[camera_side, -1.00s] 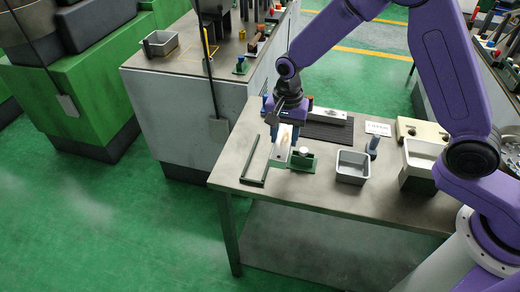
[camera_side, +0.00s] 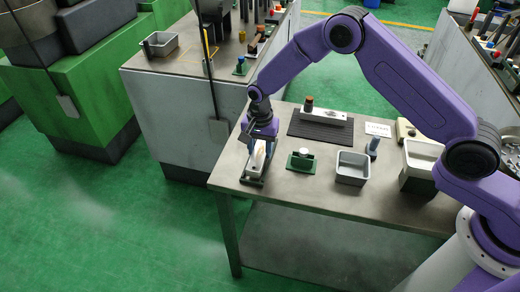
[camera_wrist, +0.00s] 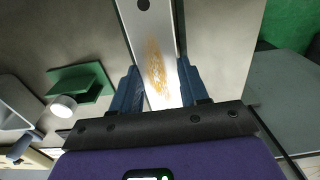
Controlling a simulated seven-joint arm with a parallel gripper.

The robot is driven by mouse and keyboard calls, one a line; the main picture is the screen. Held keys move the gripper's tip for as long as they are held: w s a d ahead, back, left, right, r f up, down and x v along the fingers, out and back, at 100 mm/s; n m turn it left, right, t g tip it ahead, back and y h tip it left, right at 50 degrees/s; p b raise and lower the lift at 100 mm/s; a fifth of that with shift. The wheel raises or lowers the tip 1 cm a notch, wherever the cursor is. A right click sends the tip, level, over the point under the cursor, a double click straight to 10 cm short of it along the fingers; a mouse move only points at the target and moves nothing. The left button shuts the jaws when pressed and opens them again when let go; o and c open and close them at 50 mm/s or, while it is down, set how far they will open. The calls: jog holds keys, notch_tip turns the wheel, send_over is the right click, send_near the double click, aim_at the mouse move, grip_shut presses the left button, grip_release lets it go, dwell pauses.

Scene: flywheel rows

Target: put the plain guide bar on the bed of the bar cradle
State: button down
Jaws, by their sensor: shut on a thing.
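The guide bar is a pale metal bar with a brown stain on its face and a dark hole near one end; it shows in the wrist view (camera_wrist: 152,35) and the side view (camera_side: 258,160). My gripper (camera_wrist: 158,78) is shut on its sides, with a blue finger on each side. In the side view my gripper (camera_side: 261,148) is over the bar cradle (camera_side: 250,183), a dark narrow frame at the table's left end. The bar lies along the cradle, between its dark rails (camera_wrist: 181,25). Whether it touches the bed I cannot tell.
A green block with a pale round knob (camera_side: 301,161) stands just right of the cradle. A grey tray (camera_side: 352,168) and a blue-grey upright post (camera_side: 373,146) stand further right.

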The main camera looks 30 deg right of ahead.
aim_at(260, 151)
jog(key=shift+f, duration=0.4)
jog(key=shift+f, duration=0.15)
jog(key=c, duration=0.6)
grip_release()
jog(key=shift+o, duration=0.2)
notch_tip(260, 151, up, 12)
jog(key=shift+r, duration=0.2)
